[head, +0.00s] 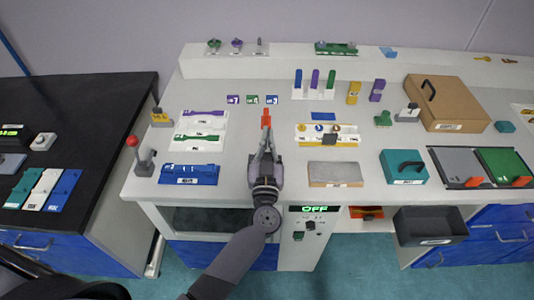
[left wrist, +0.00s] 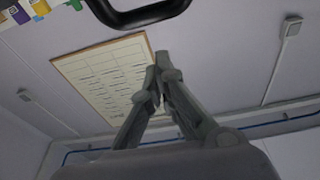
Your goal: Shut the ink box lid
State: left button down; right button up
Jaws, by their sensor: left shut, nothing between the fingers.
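No box carries a label I can read as ink, so I cannot tell for sure which one is the ink box. A teal box (head: 403,166) with a dark handle and a white label sits at the right front of the bench, looking closed. A larger tan box (head: 447,103) with a dark handle stands behind it, also looking closed. My left gripper (head: 266,132) is shut and empty over the middle of the bench, left of both boxes. Its closed fingers also show in the left wrist view (left wrist: 153,75). My right gripper is out of view.
A grey-and-green tray (head: 463,167) lies right of the teal box. A flat grey block (head: 335,174) and a yellow-white rack (head: 327,135) lie right of my left gripper. A blue holder (head: 189,175) is left of it. An open dark drawer (head: 430,226) juts out below the bench.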

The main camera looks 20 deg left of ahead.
aim_at(267, 154)
pick_arm(q)
jog(key=f, duration=0.1)
jog(key=s+f, duration=0.1)
jog(key=shift+f+b, duration=0.3)
jog(key=shift+s+d+f, duration=0.15)
jog(key=shift+s+f, duration=0.3)
jog(key=shift+f, duration=0.05)
jog(key=shift+f, duration=0.1)
jog(key=s+f+b, duration=0.1)
jog(key=b, duration=0.2)
jog(key=shift+d+f+t, duration=0.15)
jog(key=shift+f+t, duration=0.05)
jog(key=shift+t, duration=0.2)
jog(key=shift+s+d+f, duration=0.1)
jog(key=shift+s+f, duration=0.05)
jog(key=shift+s, duration=0.25)
jog(key=shift+s+f+t+b, duration=0.2)
jog(key=shift+f+t+b, duration=0.2)
jog(key=shift+b, duration=0.45)
jog(key=shift+d+y+b, duration=0.1)
jog(key=shift+y+b, duration=0.2)
jog(key=shift+b, duration=0.15)
jog(key=shift+s+r+t, duration=0.1)
jog(key=shift+r+t, duration=0.05)
jog(key=shift+t, duration=0.15)
